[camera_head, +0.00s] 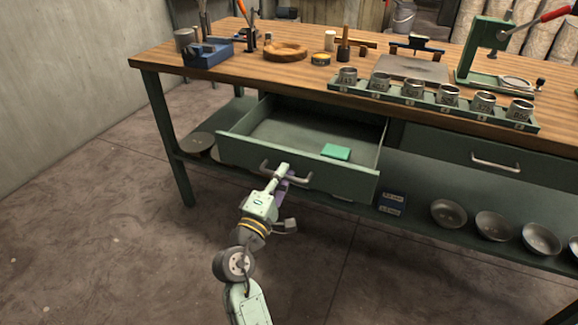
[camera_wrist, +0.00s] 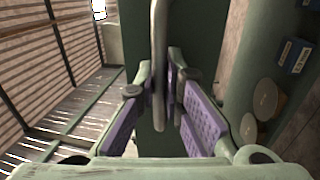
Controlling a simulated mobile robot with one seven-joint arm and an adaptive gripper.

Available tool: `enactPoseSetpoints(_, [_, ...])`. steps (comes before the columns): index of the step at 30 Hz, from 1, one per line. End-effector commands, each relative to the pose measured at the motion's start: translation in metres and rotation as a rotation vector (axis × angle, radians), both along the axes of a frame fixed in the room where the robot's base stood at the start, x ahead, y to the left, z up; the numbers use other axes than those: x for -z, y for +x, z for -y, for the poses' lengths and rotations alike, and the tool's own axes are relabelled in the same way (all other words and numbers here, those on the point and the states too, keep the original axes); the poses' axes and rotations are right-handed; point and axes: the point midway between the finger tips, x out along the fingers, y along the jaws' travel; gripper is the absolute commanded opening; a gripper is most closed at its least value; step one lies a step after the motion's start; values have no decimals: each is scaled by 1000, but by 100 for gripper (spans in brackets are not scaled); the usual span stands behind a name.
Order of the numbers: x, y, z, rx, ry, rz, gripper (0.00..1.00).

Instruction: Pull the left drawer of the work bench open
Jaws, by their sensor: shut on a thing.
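The left drawer (camera_head: 250,158) of the green work bench (camera_head: 150,80) stands well out from the bench, so its inside shows. A green block (camera_head: 336,152) lies in it toward the right. The drawer's metal bar handle (camera_head: 297,180) is on its front face. My gripper (camera_head: 282,176) is at this handle, reaching up from below in the head view. In the wrist view, the purple-padded fingers (camera_wrist: 168,100) are shut on the handle (camera_wrist: 159,60), one on each side of it. The right drawer (camera_head: 470,152) is shut.
Several tins (camera_head: 415,93) stand in a rack along the front edge of the wooden top. A green press (camera_head: 495,45) stands at the right. The lower shelf holds several bowls (camera_head: 495,226) and a blue box (camera_head: 391,204). The floor (camera_head: 100,250) at left is clear.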

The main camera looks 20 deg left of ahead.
Motion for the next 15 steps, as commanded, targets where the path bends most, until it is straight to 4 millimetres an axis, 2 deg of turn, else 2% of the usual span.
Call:
enactPoseSetpoints(6, [1, -20, -1, -1, 1, -1, 0])
enactPoseSetpoints(15, [0, -24, -1, 0, 0, 0, 0])
